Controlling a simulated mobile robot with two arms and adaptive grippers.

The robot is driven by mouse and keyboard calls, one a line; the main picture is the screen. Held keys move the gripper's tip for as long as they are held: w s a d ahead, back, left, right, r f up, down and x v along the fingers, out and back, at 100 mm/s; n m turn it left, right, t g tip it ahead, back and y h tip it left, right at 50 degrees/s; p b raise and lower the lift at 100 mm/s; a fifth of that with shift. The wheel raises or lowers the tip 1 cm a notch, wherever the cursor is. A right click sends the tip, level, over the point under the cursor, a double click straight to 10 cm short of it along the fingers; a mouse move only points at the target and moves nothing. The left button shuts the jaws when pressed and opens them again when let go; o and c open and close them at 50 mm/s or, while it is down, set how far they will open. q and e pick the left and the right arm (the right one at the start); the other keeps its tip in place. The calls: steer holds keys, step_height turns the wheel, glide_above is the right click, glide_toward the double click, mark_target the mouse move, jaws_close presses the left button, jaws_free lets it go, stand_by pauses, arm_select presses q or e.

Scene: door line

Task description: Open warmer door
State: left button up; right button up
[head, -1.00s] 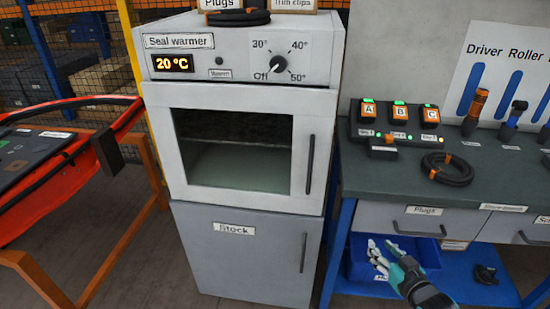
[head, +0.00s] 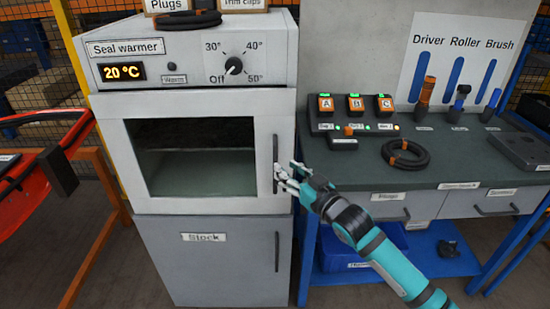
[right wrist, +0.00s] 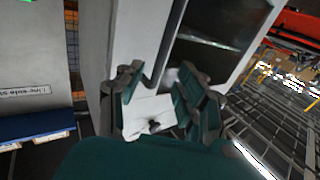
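The seal warmer (head: 190,50) is a white box with a windowed door (head: 205,206), which looks shut. Its dark vertical handle (head: 276,150) is on the door's right side. My right gripper (head: 283,177) is at the lower part of this handle. In the right wrist view the two fingers of my right gripper (right wrist: 158,92) are spread apart, with the dark handle (right wrist: 171,42) running down toward the gap between them. I cannot tell whether the fingers touch it. My left gripper is not in view.
Below the warmer is a grey Stock cabinet (head: 212,262) with its own handle. To the right stands a workbench (head: 450,170) with a black three-battery charger (head: 355,121) and a coiled black cable (head: 406,154). An orange-framed stand (head: 95,220) is at the left.

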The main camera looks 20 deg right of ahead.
steer(key=x, duration=0.6)
steer(key=shift+c, duration=0.2)
jaws_close()
